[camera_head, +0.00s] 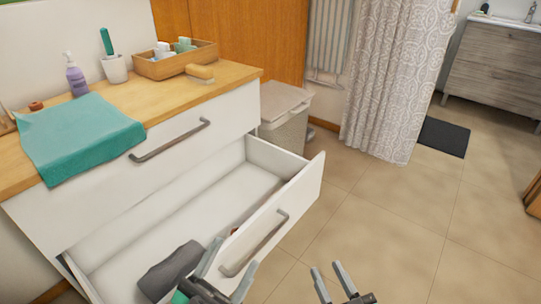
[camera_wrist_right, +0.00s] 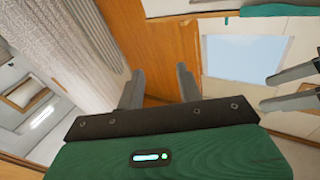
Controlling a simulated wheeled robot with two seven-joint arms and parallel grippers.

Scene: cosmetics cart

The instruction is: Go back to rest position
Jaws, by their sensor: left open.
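My left gripper (camera_head: 234,253) is open at the bottom of the head view, in front of the lower drawer's front panel. Nothing shows between its fingers. Its fingers also show at the right edge of the right wrist view (camera_wrist_right: 295,87). My right gripper (camera_head: 326,266) is to the right of it, over the floor and clear of the drawer. In the right wrist view its two fingers (camera_wrist_right: 158,88) stand apart with nothing between them.
The lower drawer (camera_head: 301,187) is pulled out, with a dark grey item (camera_head: 170,268) inside. A teal towel (camera_head: 78,138), purple bottle (camera_head: 76,78), cup (camera_head: 115,70) and wooden tray (camera_head: 172,66) sit on the cart top.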

